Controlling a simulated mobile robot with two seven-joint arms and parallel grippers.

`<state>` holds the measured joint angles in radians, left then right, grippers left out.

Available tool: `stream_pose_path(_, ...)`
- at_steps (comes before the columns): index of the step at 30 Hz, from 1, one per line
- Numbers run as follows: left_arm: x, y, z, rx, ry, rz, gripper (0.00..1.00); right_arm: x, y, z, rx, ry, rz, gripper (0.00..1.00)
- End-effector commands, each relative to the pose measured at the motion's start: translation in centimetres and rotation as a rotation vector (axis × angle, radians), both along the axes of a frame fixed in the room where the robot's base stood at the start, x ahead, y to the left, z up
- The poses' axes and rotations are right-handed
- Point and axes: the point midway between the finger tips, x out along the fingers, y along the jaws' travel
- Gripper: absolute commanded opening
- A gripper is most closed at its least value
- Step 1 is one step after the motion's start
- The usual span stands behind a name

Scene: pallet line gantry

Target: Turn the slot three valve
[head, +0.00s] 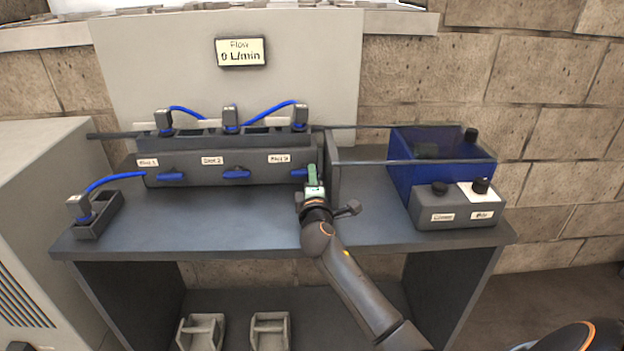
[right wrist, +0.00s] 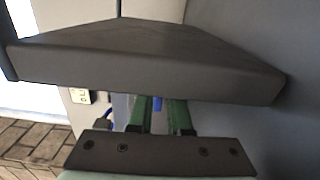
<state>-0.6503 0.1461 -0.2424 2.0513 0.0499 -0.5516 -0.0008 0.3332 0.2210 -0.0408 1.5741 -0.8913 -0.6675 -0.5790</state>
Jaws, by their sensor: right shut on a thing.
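A dark grey manifold block (head: 222,172) stands at the back of the bench with three blue valve handles under white slot labels. The slot three valve (head: 298,173) is the rightmost handle, under its label (head: 278,158). My right gripper (head: 312,178) is at its right end, with green fingers. In the right wrist view the fingers (right wrist: 162,116) stand on either side of a narrow blue piece, shut on the valve handle. Much of the handle is hidden by the gripper. The other two handles (head: 171,177) (head: 236,174) lie roughly level. My left gripper is out of view.
A flow display (head: 240,51) on the back panel reads 0 L/min. Blue cables with grey plugs (head: 231,117) run along the block's top. A grey control box (head: 457,207) with black knobs and a blue tank (head: 412,172) stand right.

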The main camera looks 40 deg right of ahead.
Motion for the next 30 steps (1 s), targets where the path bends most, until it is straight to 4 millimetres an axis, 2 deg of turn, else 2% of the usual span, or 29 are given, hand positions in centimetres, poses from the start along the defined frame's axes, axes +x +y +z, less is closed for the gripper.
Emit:
stream_pose_path(19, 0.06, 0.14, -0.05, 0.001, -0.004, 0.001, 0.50, 0.00, 0.11, -0.26, 0.046, -0.024, 0.001, 0.00)
stream_pose_path(20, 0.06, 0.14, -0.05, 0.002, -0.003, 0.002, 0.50, 0.00, 0.11, -0.26, 0.046, -0.024, 0.001, 0.19)
stream_pose_path(21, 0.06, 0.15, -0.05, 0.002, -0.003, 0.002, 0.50, 0.00, 0.11, -0.26, 0.046, -0.024, 0.001, 0.23)
stream_pose_path(27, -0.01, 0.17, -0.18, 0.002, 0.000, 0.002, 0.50, 0.00, 0.06, -0.18, 0.044, -0.024, 0.001, 0.46)
stream_pose_path(30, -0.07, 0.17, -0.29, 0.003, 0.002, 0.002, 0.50, 0.00, 0.04, -0.14, 0.042, -0.025, 0.001, 0.47)
